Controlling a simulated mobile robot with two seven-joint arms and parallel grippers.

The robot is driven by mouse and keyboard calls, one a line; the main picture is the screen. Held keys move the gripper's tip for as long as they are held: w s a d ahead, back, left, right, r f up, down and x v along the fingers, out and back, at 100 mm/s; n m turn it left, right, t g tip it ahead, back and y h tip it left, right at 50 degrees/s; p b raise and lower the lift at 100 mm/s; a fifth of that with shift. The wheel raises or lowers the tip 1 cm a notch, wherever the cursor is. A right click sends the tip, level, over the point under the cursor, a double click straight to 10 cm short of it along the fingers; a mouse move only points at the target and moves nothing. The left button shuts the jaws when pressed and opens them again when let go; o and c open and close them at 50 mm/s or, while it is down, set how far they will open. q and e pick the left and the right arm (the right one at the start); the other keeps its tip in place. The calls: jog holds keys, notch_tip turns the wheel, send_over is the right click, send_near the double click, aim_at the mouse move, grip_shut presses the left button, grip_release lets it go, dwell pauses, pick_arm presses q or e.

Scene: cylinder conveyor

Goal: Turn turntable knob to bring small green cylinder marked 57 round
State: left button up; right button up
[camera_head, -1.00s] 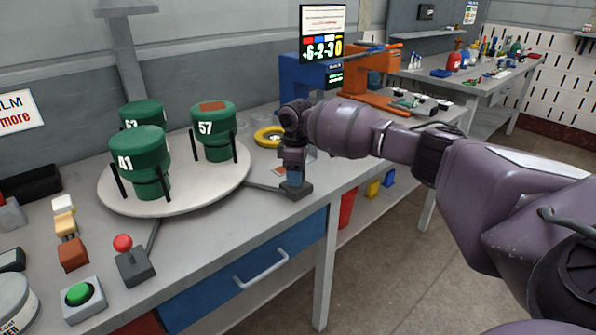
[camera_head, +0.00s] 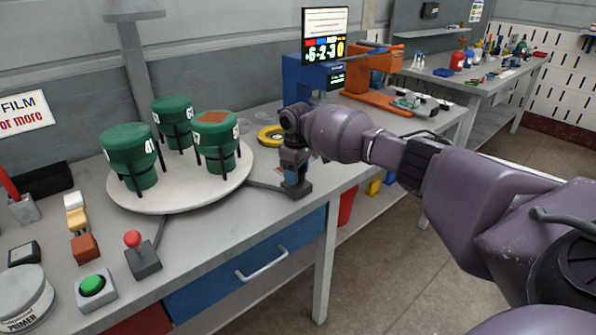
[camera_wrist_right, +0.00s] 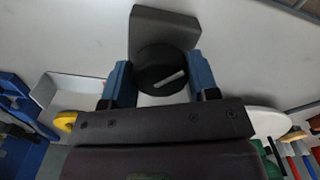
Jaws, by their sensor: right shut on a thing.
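The green cylinder marked 57 (camera_head: 218,143), with a brown patch on top, stands at the right of the round white turntable (camera_head: 181,202); its number is turned and partly cut off. The green cylinder marked 41 (camera_head: 129,154) stands at the left, and another green cylinder (camera_head: 173,120) at the back, its number hard to read. My right gripper (camera_head: 295,183) is at the dark knob at the table's front edge, right of the turntable. In the right wrist view, its blue fingers (camera_wrist_right: 160,84) are on both sides of the round black knob (camera_wrist_right: 160,66). My left gripper is not in view.
A red-topped joystick (camera_head: 140,256) and a green button (camera_head: 93,286) sit at the front left. A yellow ring (camera_head: 270,135) lies behind my right gripper. A blue and an orange machine (camera_head: 375,88) stand farther back beside a display (camera_head: 325,36).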

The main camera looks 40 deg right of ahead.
jog(key=shift+w+r, duration=0.1)
jog(key=shift+r, duration=0.1)
jog(key=shift+m+p, duration=0.35)
jog(key=shift+m, duration=0.15)
jog(key=shift+m+p, duration=0.55)
jog(key=shift+m, duration=0.15)
jog(key=shift+w+r+m, duration=0.1)
jog(key=shift+m, duration=0.2)
dwell(2.8)
jog(key=o, duration=0.7)
jog(key=shift+o, duration=1.1)
jog(key=shift+f, duration=0.2)
